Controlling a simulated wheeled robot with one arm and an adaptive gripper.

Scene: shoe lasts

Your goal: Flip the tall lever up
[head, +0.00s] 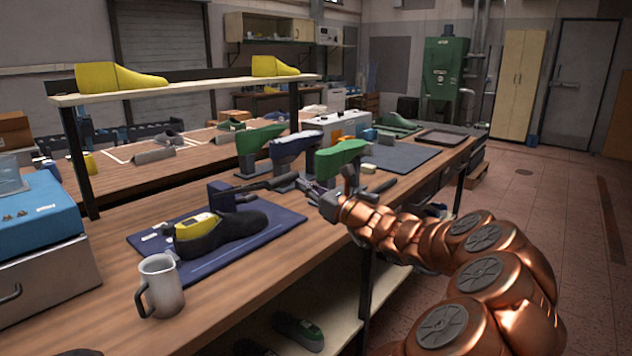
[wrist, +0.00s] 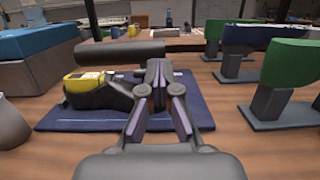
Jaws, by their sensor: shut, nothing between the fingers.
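A dark clamp (head: 221,197) stands on a blue mat by a black shoe with a yellow last (head: 196,226); the shoe also shows in the wrist view (wrist: 92,92). A lever bar with a thick grey handle (head: 284,180) runs right from the clamp, lying nearly level. In the wrist view a grey cylinder (wrist: 118,53), apparently this handle, lies level at the fingertips, mostly to their left. My gripper (head: 316,188) is shut and empty; its fingers show in the wrist view (wrist: 158,72). Whether they touch the handle I cannot tell.
A grey mug (head: 162,286) stands at the bench's near edge. Green and blue lasts on stands (head: 340,158) stand behind my gripper. A shelf with yellow lasts (head: 190,88) spans the bench.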

